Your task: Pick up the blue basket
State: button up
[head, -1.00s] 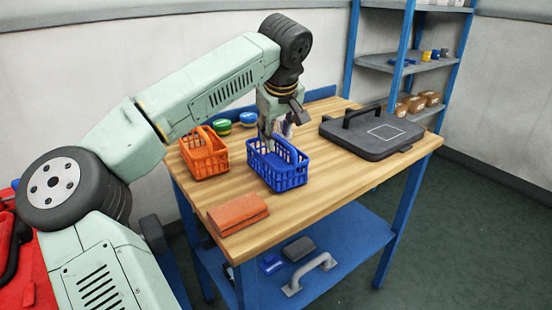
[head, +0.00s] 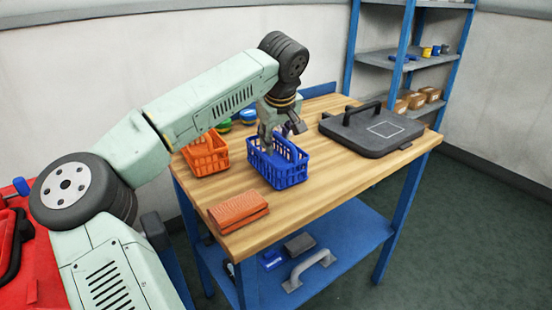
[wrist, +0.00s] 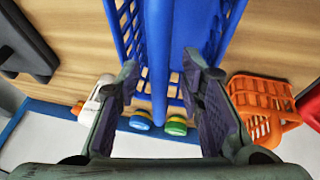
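The blue basket (head: 288,178) stands upright on the wooden table, between an orange basket and a grey case. My gripper (head: 280,142) points down at it, with the fingers at the level of its handle and upper rim. In the wrist view, the basket's blue handle bar (wrist: 160,60) runs between the two fingers of my gripper (wrist: 164,80). The fingers are apart, with a visible gap on each side of the bar. The fingertips are partly hidden by the basket in the head view.
An orange basket (head: 206,157) stands close on the left. Round lidded tins (head: 248,117) are behind. A dark grey case (head: 372,132) with a raised handle lies to the right. An orange-red block (head: 238,210) lies at the front. Bare tabletop (head: 325,170) is free at the right front.

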jog(key=shift+c, duration=0.6)
grip_shut()
dwell(0.3)
